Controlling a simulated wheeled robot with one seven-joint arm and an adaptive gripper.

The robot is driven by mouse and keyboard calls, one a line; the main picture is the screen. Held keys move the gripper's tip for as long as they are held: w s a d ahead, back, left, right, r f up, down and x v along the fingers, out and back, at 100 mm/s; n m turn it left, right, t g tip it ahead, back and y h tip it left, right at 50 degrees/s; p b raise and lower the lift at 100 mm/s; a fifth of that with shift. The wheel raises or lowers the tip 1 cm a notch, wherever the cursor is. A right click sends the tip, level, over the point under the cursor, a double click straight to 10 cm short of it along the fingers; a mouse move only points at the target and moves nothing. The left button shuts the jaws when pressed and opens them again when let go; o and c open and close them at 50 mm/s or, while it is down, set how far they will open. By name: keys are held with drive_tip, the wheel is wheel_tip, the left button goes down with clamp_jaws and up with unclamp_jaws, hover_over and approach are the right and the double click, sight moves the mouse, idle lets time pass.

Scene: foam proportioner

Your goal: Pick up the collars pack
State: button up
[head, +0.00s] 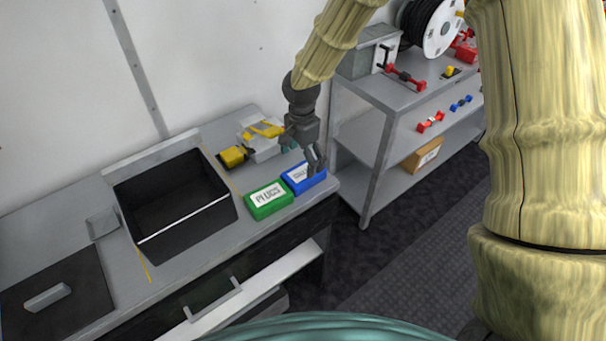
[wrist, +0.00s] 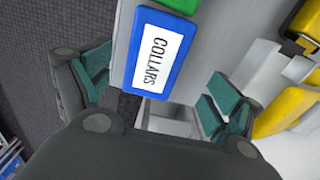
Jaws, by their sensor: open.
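The collars pack (head: 303,179) is a blue box with a white label, lying on the grey bench near its right end. In the wrist view the blue pack (wrist: 152,52), labelled COLLARS, shows just beyond and between the fingers. My gripper (head: 314,160) is above the pack in the head view and partly covers its label. In the wrist view my gripper (wrist: 155,88) has its teal-padded fingers wide apart, with nothing between them in contact. Whether a fingertip touches the pack cannot be told.
A green PLUGS pack (head: 268,198) lies close on the left of the blue one. A black open bin (head: 185,240) stands further left. A yellow and white device (head: 258,140) sits behind. A grey shelf rack (head: 385,95) stands to the right, past a gap.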

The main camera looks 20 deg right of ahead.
sight(303, 172)
drive_tip(key=shift+s+f+p, duration=0.25)
drive_tip(key=shift+f+p, duration=0.15)
drive_tip(key=shift+f, duration=0.1)
drive_tip(key=shift+d+f+p, duration=0.15)
drive_tip(key=shift+f+p, duration=0.6)
drive_tip(key=shift+f, duration=1.4)
drive_tip(key=shift+s, duration=0.1)
drive_tip(key=c, duration=1.2)
